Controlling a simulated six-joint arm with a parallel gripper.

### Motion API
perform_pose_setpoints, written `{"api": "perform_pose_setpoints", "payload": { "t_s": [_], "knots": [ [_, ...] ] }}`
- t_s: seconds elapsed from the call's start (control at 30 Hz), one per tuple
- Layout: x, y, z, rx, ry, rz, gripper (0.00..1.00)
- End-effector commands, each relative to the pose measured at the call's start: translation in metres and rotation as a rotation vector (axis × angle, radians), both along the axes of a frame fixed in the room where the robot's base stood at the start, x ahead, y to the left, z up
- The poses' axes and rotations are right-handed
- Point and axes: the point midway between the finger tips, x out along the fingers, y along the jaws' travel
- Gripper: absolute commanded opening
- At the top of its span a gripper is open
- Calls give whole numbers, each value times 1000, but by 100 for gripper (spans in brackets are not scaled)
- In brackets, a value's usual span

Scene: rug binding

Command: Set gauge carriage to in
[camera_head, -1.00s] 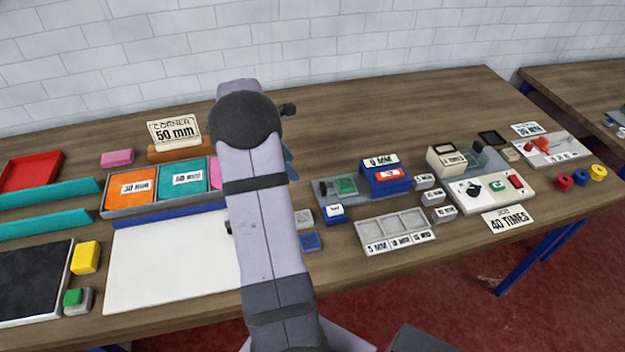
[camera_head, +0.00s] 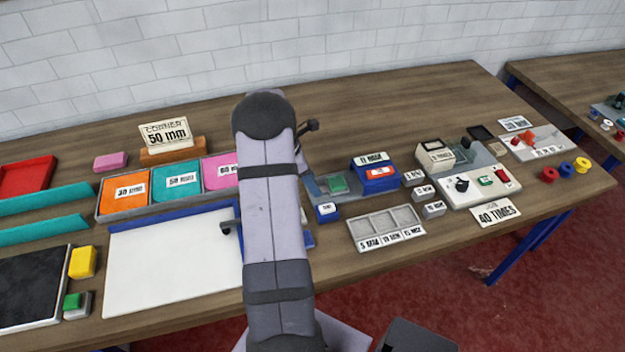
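No part is plainly marked as the gauge carriage, so I cannot tell which it is. One candidate is the green block (camera_head: 338,184) on a grey base (camera_head: 352,194). Beside it stands a blue box (camera_head: 381,181) with a red front label and a small upright sign (camera_head: 371,159) whose text is too small to read surely. A dark fitting (camera_head: 308,126) sticks out right of the arm's top.
A white board (camera_head: 165,265) lies left of the arm. Trays of orange (camera_head: 130,195) and teal (camera_head: 178,182) pieces stand behind it. A sectioned grey tray (camera_head: 385,228), small labelled blocks (camera_head: 425,193) and a switch panel (camera_head: 480,186) lie right.

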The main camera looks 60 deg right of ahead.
Motion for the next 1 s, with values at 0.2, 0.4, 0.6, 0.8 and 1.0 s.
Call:
{"api": "perform_pose_setpoints", "payload": {
  "t_s": [0.2, 0.4, 0.6, 0.8, 1.0],
  "knots": [
    [-3, -3, -11, 0, 0, -1, 47],
    [-3, -4, -12, -2, -2, 0, 47],
    [-3, -4, -12, -2, -2, 0, 16],
    [-4, -5, -12, -1, -1, -1, 0],
    [-29, -28, -11, -1, -1, -7, 0]
  ]
}}
